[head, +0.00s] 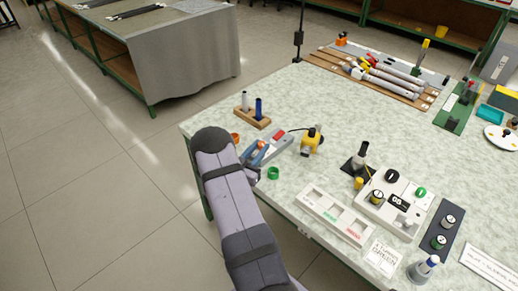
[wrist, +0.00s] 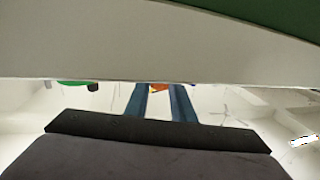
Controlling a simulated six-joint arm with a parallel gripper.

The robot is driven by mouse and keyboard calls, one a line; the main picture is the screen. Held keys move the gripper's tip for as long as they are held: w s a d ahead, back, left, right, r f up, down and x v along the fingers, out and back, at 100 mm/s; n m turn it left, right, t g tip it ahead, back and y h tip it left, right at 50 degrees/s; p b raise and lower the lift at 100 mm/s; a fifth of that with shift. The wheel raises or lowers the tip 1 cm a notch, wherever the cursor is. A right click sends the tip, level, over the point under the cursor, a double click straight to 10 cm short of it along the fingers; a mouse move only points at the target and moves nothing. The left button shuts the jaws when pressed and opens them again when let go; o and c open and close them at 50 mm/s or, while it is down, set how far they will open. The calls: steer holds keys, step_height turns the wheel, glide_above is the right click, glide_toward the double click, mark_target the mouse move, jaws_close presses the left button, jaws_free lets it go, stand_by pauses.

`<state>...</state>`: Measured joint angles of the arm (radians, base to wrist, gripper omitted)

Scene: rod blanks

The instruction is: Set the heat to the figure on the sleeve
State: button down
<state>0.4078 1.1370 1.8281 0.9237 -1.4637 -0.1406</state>
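I cannot make out which thing is the sleeve, and no figure on one is legible. My gripper's blue fingers (wrist: 160,103) stand apart in the wrist view, their tips hidden behind a pale band. An orange patch shows between them. In the head view my gripper (head: 258,152) is by the table's left side, well away from the box.
A white sectioned tray (head: 318,207) and a printed card (head: 383,257) lie near the front edge. A yellow-and-black device (head: 312,140) and a green ring (head: 273,173) are close to my gripper. A wooden stand (head: 244,115) is behind. Several rods (head: 390,78) lie at the back.

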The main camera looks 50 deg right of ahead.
steer(key=shift+s+t, duration=0.1)
steer(key=shift+t, duration=0.2)
steer(key=shift+s+d+n+t, duration=0.1)
steer(key=shift+n+t, duration=0.2)
steer(key=shift+n, duration=0.1)
steer(key=shift+n+t+y, duration=0.8)
steer(key=shift+n+t, duration=0.2)
steer(key=shift+t, duration=0.4)
steer(key=c, duration=1.5)
jaws_free()
steer(key=shift+s, duration=0.1)
